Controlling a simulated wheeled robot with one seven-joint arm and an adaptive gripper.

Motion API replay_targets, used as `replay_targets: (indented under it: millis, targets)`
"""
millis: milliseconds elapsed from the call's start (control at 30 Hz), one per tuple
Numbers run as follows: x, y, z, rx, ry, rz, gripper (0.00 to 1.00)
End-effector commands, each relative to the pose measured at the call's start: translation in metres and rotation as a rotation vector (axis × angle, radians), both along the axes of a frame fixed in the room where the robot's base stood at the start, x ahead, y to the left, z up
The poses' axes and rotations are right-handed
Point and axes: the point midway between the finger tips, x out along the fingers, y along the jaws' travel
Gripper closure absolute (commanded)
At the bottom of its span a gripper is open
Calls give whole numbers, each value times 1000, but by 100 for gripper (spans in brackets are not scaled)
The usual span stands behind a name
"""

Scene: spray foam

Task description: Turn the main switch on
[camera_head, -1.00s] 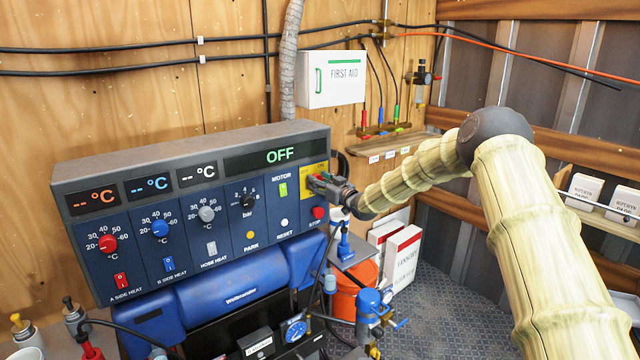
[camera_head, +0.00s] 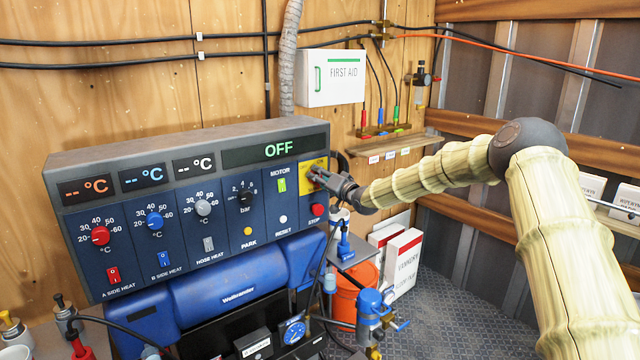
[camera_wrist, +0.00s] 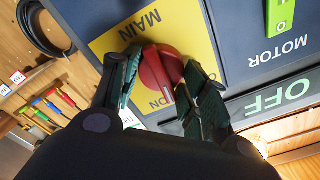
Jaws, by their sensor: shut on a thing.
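The main switch is a red rotary knob (camera_wrist: 158,72) on a yellow plate (camera_wrist: 110,40) marked MAIN and ON, seen close up in the wrist view. In the head view the yellow plate (camera_head: 308,184) is at the right end of the control panel (camera_head: 190,190). My gripper (camera_wrist: 160,90) is shut on the knob, one finger on each side of it. In the head view my gripper (camera_head: 320,176) covers most of the knob. The panel's display (camera_head: 278,150) reads OFF.
A green motor switch (camera_head: 282,185) and a red stop button (camera_head: 317,210) are close to my gripper. A first aid box (camera_head: 331,78) hangs above on the wall. A shelf with coloured tools (camera_head: 385,135) is to the right.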

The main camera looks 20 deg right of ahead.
Motion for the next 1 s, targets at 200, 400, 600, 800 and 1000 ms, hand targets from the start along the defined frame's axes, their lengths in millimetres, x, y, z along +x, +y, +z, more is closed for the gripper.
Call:
replay_targets:
  millis: [200, 400, 600, 800, 1000]
  targets:
    - [0, -2, -5, 195, 72, -1, 80]
    - [0, -3, -6, 372, 136, -1, 80]
    - [0, -3, -7, 530, 194, -1, 80]
    - [0, -3, -7, 651, 238, -1, 80]
    - [0, -2, -6, 728, 266, -1, 79]
